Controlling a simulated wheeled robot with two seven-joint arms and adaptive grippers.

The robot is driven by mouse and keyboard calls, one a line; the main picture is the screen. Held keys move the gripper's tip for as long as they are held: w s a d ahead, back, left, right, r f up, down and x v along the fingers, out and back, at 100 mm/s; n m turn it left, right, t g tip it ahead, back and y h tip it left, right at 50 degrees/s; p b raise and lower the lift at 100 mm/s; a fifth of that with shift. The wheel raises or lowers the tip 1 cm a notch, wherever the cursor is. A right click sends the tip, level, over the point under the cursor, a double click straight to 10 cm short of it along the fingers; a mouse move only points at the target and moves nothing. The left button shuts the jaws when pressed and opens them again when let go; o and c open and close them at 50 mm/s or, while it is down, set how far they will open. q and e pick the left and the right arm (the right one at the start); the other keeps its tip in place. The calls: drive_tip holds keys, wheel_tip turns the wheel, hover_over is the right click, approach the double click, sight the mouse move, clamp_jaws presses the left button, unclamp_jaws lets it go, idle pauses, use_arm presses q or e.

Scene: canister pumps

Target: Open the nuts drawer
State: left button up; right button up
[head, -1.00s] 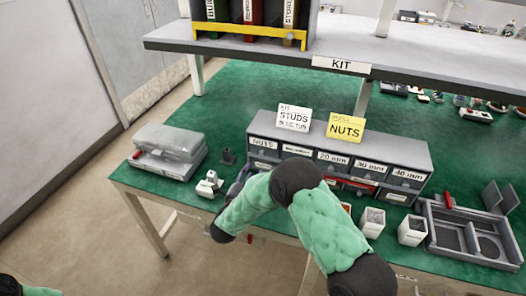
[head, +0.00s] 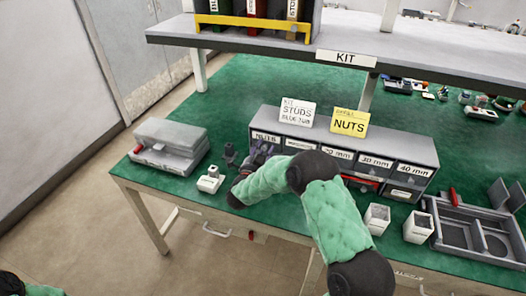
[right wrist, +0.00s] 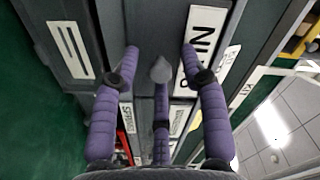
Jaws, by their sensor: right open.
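The nuts drawer (head: 265,137) is the top left drawer of the grey drawer cabinet (head: 432,153), with a white NUTS label. My right gripper (head: 262,156) is in front of this drawer, partly hidden by my own arm. In the right wrist view my right gripper (right wrist: 160,62) is open, its purple fingers spread close to the drawer front. A grey knob-like tip (right wrist: 160,70) shows between the fingers; I cannot tell whether they touch it. The NUTS label (right wrist: 204,48) is beside the right finger. The drawer looks shut. My left gripper is out of view.
A white STUDS card (head: 298,113) and a yellow NUTS card (head: 349,122) stand on the cabinet. A grey case (head: 170,146) and a small white device (head: 210,180) lie left. White bins (head: 377,218) and a divided tray (head: 470,236) are right. A shelf (head: 440,52) overhangs behind.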

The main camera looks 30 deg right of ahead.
clamp_jaws()
drive_tip(key=v, duration=0.9)
drive_tip(key=shift+a+p, duration=0.2)
drive_tip(key=shift+p, duration=0.25)
unclamp_jaws()
drive_tip(key=shift+s, duration=0.1)
drive_tip(key=v, duration=1.2)
